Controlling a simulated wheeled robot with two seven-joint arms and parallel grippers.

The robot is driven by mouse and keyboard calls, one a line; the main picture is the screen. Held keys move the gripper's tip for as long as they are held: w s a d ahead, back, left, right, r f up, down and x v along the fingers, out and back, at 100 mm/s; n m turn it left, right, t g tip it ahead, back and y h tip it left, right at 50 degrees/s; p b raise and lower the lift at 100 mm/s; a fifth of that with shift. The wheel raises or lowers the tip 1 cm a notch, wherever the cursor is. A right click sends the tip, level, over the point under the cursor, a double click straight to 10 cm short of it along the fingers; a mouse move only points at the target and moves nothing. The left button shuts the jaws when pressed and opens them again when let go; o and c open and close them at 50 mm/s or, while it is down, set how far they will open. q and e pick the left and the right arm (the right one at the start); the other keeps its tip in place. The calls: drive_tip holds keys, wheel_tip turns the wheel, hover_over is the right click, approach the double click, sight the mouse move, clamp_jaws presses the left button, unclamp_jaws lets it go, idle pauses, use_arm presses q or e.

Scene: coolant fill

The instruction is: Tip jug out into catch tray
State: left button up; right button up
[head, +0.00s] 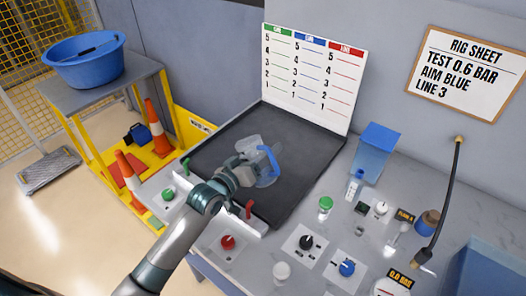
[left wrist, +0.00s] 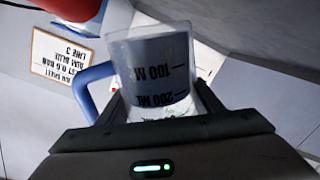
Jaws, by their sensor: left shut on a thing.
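The clear jug (head: 249,147) with a blue handle (head: 268,160) is over the black catch tray (head: 315,153). It looks tilted in the head view, but its exact angle and its height above the tray are hard to judge. My left gripper (head: 241,173) is shut on the jug. In the left wrist view the jug (left wrist: 153,70) sits between the fingers, its 100 ML and 200 ML marks upside down in the picture, its handle (left wrist: 92,92) to the left. I cannot make out any stream of liquid. My right gripper is out of view.
A white board (head: 313,75) stands behind the tray. Red (head: 228,242), black (head: 306,242) and blue (head: 347,267) knobs sit along the counter front. A blue container (head: 375,155), small bottles and a hose (head: 441,205) are at the right. A blue basin (head: 84,62) stands left.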

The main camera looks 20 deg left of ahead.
use_arm(q)
drive_tip(key=shift+s+d+r+n+p, duration=0.1)
drive_tip(key=shift+r+n+p, duration=0.2)
drive_tip(key=shift+r+n, duration=0.3)
drive_tip(key=shift+r, duration=0.1)
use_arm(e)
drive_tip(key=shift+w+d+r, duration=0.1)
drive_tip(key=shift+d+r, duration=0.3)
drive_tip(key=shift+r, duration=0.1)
use_arm(q)
drive_tip(key=shift+n, duration=0.3)
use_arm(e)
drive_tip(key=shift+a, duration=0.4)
use_arm(q)
drive_tip(key=shift+b, duration=0.8)
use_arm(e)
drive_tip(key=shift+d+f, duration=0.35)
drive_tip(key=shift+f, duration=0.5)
use_arm(q)
drive_tip(key=shift+r, duration=0.2)
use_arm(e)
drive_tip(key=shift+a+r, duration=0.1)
